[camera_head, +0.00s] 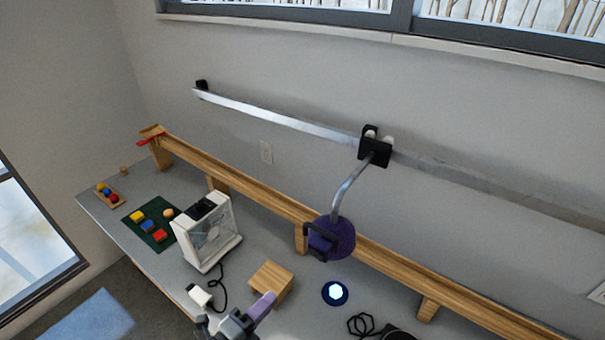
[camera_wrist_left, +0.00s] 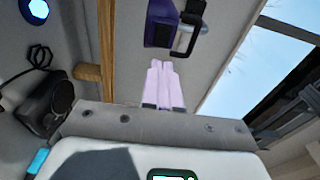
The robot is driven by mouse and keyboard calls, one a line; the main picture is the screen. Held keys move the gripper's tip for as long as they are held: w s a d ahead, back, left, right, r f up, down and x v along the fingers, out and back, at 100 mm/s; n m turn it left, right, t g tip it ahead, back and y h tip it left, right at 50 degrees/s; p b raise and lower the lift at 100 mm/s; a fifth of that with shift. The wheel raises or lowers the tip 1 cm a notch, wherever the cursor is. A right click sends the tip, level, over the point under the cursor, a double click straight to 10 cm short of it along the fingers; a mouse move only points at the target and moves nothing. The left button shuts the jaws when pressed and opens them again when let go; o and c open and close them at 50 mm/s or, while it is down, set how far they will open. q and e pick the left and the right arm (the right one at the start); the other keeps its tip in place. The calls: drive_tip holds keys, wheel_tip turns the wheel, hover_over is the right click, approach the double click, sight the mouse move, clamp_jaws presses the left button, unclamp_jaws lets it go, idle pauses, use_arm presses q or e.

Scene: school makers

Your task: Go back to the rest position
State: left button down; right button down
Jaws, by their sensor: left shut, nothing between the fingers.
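My left gripper (camera_head: 262,306) shows at the bottom of the head view, its lilac fingers pointing up and to the right over the front of the grey table (camera_head: 278,240). In the left wrist view its two lilac fingers (camera_wrist_left: 164,70) lie side by side, shut with nothing between them. My right gripper shows in neither view.
A wooden ramp (camera_head: 268,203) runs along the table's back. A purple device (camera_head: 332,238) hangs from a wall rail (camera_head: 275,118). A white machine (camera_head: 207,238), a green mat (camera_head: 161,237) with coloured blocks, and a glowing round button (camera_head: 335,293) are on the table.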

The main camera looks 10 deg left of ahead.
use_arm(q)
drive_tip(key=s+a+f+n+g+y, duration=0.3)
drive_tip(key=s+f+n+g, duration=0.1)
drive_tip(key=s+n, duration=0.35)
drive_tip(key=s+a+f+n+g+y, duration=0.3)
drive_tip(key=s+f+n+g, duration=0.1)
drive_tip(key=s+n, duration=0.35)
drive_tip(key=s+a+f+n+g+y, duration=0.2)
drive_tip(key=s+f+n+g+y, duration=0.15)
drive_tip(key=s+n, duration=0.4)
wheel_tip(320, 180, up, 16)
drive_tip(key=p, duration=1.5)
drive_tip(key=shift+f+h+p, duration=0.2)
drive_tip(key=shift+h+p, duration=0.15)
drive_tip(key=shift+h, duration=0.1)
drive_tip(key=shift+a+m, duration=0.1)
drive_tip(key=shift+m, duration=0.15)
